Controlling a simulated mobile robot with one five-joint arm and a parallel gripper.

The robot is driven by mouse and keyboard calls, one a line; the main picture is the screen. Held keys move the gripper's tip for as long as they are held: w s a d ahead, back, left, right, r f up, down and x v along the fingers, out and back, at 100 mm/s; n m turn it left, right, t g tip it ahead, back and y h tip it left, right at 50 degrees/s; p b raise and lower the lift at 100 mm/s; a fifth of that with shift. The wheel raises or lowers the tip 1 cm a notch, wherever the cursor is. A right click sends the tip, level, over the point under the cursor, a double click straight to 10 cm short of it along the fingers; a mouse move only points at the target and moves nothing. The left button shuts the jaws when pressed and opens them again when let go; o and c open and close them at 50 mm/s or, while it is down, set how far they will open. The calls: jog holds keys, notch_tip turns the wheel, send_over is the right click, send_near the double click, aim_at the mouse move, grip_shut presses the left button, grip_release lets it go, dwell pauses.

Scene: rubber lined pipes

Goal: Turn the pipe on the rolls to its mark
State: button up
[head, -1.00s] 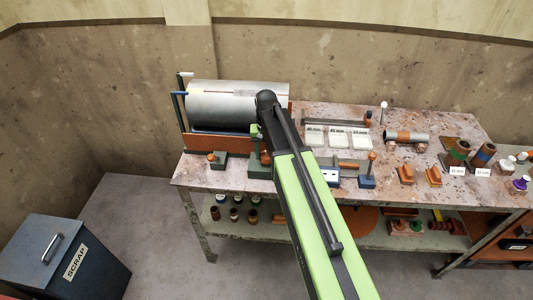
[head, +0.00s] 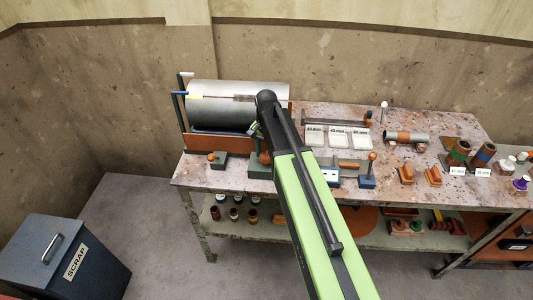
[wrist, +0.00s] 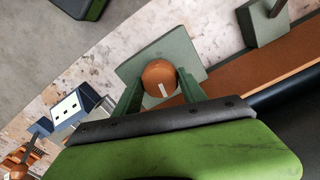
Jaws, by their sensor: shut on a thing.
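The large grey pipe (head: 235,112) lies on its roll stand (head: 215,145) at the back left of the bench. A brownish patch (head: 245,98) shows on its upper front side. The knob stands on a grey-green block (wrist: 135,65). In the head view my arm hides most of the grip.
White trays (head: 338,137), a small clamped pipe (head: 400,137) and several small blocks stand to the right on the bench. A scrap bin (head: 65,255) stands on the floor.

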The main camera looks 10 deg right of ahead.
aim_at(266, 154)
jog(key=shift+s, duration=0.1)
jog(key=o, duration=1.4)
jog(key=shift+c, duration=0.2)
jog(key=shift+r, duration=0.1)
notch_tip(266, 154, up, 17)
jog(key=p, duration=1.7)
jog(key=shift+r, duration=0.15)
